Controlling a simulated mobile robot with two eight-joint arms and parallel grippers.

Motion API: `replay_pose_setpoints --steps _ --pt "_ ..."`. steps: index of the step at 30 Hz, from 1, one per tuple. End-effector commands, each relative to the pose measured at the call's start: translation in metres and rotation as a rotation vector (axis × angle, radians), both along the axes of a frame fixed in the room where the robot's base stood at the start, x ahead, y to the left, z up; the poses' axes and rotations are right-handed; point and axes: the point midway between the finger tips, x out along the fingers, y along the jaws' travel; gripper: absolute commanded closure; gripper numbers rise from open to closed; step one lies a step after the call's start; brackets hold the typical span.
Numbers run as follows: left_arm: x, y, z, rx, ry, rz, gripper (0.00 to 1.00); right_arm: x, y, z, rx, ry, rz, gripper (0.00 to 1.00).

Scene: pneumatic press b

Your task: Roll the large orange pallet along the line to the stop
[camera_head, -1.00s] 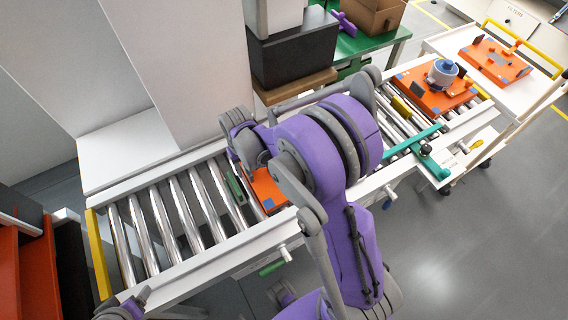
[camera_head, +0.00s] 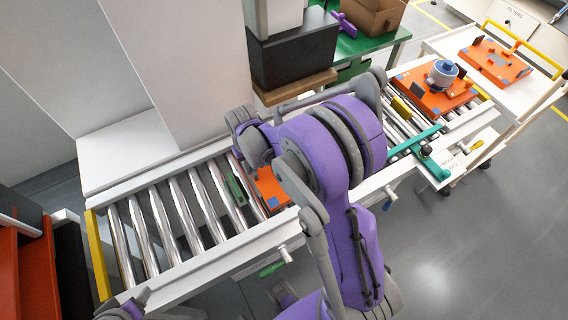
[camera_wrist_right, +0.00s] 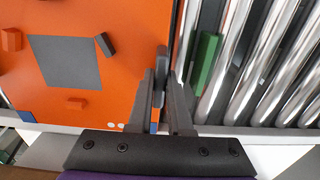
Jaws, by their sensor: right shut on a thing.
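The orange pallet (camera_head: 270,184) lies on the roller line, mostly hidden behind my right arm in the head view. In the right wrist view the pallet (camera_wrist_right: 110,20) shows a grey square, small orange blocks, a black block and blue corner marks. My right gripper (camera_wrist_right: 163,88) is shut at the pallet's edge, on a small dark upright part of it. In the head view the right gripper's tips are hidden by the arm. A teal bar (camera_head: 416,142) with a black knob crosses the line farther right.
Bare rollers (camera_head: 160,220) run left of the pallet to a yellow end bar (camera_head: 97,255). A green piece (camera_head: 236,190) sits among the rollers beside it. Beyond the teal bar, another orange pallet (camera_head: 407,84) carries a blue-and-grey part. A white cabinet stands behind the line.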

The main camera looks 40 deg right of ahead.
Motion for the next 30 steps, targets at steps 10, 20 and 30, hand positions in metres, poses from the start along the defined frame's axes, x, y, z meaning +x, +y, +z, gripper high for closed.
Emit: replay_pose_setpoints --steps 10,20,30 --pt "-0.001 0.000 -0.004 0.000 0.002 0.000 0.24 -0.006 -0.023 0.000 0.000 0.001 -0.003 1.00" --pt "-0.002 0.000 -0.007 0.000 0.004 0.000 0.24 -0.011 -0.044 0.000 0.001 0.000 -0.003 1.00" --pt "-0.003 0.000 -0.010 0.000 0.005 0.000 0.24 -0.016 -0.065 0.000 0.001 0.000 -0.002 1.00"
